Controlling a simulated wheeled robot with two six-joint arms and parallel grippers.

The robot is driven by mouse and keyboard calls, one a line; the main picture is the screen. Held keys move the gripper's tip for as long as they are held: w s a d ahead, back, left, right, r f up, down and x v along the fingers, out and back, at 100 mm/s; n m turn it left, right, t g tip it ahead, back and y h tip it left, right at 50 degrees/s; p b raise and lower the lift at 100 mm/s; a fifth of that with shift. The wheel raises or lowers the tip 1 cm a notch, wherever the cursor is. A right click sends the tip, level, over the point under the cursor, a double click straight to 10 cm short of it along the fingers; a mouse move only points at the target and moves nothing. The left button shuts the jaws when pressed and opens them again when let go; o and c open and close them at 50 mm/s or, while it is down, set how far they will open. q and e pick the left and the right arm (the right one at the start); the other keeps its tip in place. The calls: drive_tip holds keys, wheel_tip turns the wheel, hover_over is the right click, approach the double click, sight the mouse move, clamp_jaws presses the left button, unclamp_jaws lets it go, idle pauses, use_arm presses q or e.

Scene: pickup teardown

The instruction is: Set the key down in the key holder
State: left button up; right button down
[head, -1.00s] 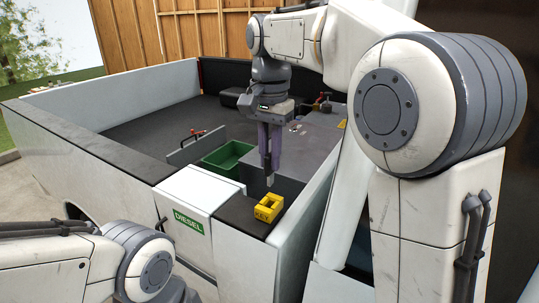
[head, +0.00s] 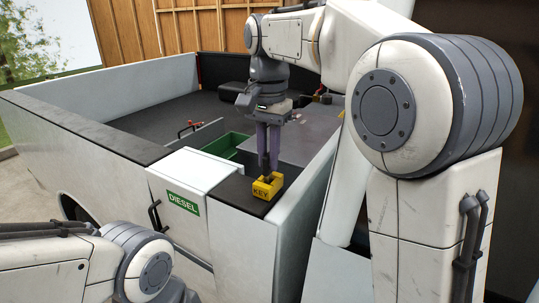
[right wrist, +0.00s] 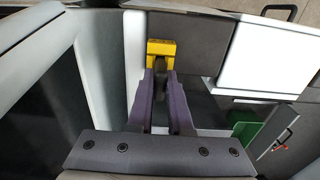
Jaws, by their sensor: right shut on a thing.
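The yellow key holder (head: 267,190), marked KEY, sits on the dark top of the truck bed's corner. It also shows in the right wrist view (right wrist: 162,45), just beyond my fingertips. My right gripper (head: 268,168) points down with its purple fingers directly at the holder, tips at its opening. It also shows in the right wrist view (right wrist: 160,75), shut on the key. The key itself is mostly hidden between the fingers and the holder, so I cannot tell how deep it sits. My left gripper is out of view; only my left arm shows.
A white box marked DIESEL (head: 190,180) stands left of the holder. A green bin (head: 226,144) and a grey box (head: 308,140) lie behind it in the truck bed. The bed's side wall (head: 312,200) runs close on the right.

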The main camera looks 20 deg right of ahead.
drive_tip(key=shift+f, duration=0.4)
drive_tip(key=c, duration=0.8)
unclamp_jaws()
drive_tip(key=shift+o, duration=0.2)
drive_tip(key=shift+r, duration=0.55)
wheel_tip(320, 180, up, 9)
drive_tip(key=shift+r+p, duration=0.2)
drive_tip(key=shift+p, duration=0.2)
